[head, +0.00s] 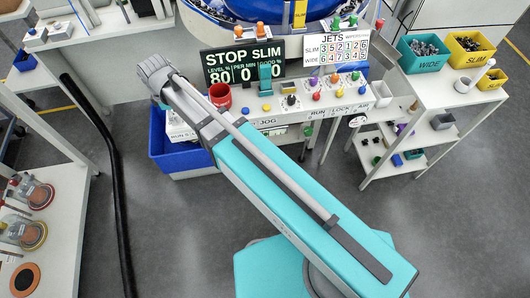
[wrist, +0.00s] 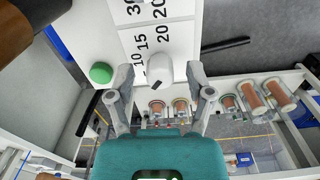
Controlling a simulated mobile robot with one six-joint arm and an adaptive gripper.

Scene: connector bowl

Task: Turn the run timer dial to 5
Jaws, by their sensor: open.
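The timer dial (wrist: 160,72) is a white knob in the wrist view, on a white panel (wrist: 120,45) printed with numbers such as 10, 15, 20 and 30. A dark mark shows at its lower edge; I cannot tell which number it points to. My gripper (wrist: 160,75) is open, one finger on each side of the dial. Gaps show between the dial and both fingers. In the head view my gripper (head: 152,72) is at the end of my arm, left of the STOP SLIM display, and the dial cannot be made out.
A green button (wrist: 101,72) sits just left of my left finger. A dark cylinder fills the wrist view's top left corner. Copper-coloured spools (wrist: 252,95) lie at the right.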

